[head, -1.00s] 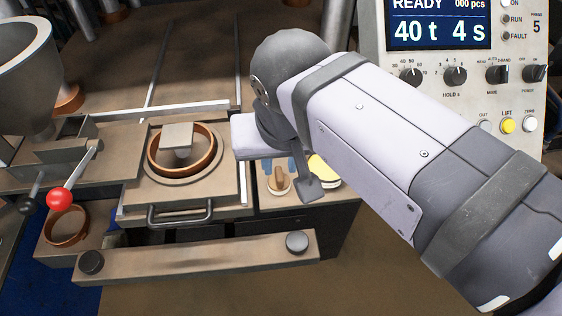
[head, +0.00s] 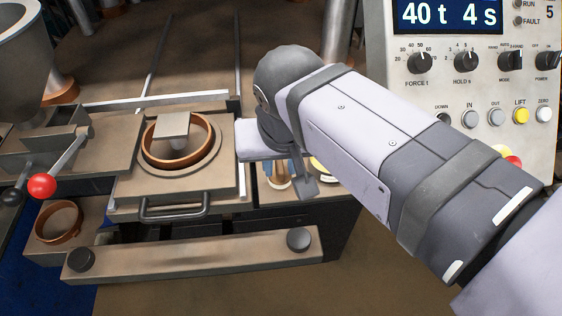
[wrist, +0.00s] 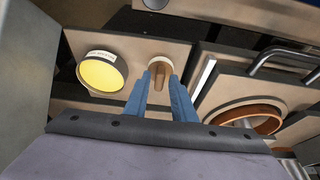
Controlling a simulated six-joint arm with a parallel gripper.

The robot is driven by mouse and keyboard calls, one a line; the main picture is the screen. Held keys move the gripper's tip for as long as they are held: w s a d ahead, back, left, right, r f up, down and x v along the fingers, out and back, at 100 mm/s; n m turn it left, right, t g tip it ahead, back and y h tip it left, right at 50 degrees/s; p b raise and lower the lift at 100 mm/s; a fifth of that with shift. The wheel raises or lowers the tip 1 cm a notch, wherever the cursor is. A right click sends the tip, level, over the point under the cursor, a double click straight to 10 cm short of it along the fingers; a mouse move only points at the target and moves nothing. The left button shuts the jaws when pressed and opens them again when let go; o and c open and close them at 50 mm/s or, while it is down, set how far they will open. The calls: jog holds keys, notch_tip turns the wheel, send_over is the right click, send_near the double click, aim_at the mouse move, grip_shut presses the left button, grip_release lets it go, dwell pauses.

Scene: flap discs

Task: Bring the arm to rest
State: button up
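My gripper (wrist: 161,78) points down at the right of the press, seen in the head view (head: 279,172) below my grey wrist. Its two blue fingers stand apart, with a gap between them. A small wooden-handled tool (wrist: 160,66) shows between and just beyond the fingertips in the wrist view. It also shows between the fingers in the head view (head: 280,181). I see no clear contact between the fingers and the tool. My arm stretches across the right half of the head view.
A yellow labelled disc (wrist: 100,72) lies beside the tool. A copper-coloured ring (head: 153,158) sits on the plate with the handle (head: 175,213). A red-knobbed lever (head: 42,186) is at left. The control panel (head: 480,110) stands at right, behind my arm.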

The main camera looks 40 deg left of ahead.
jog(key=shift+f, duration=0.25)
grip_shut()
jog(key=shift+r, duration=0.1)
jog(key=shift+r+p, duration=2.25)
jog(key=shift+r, duration=0.2)
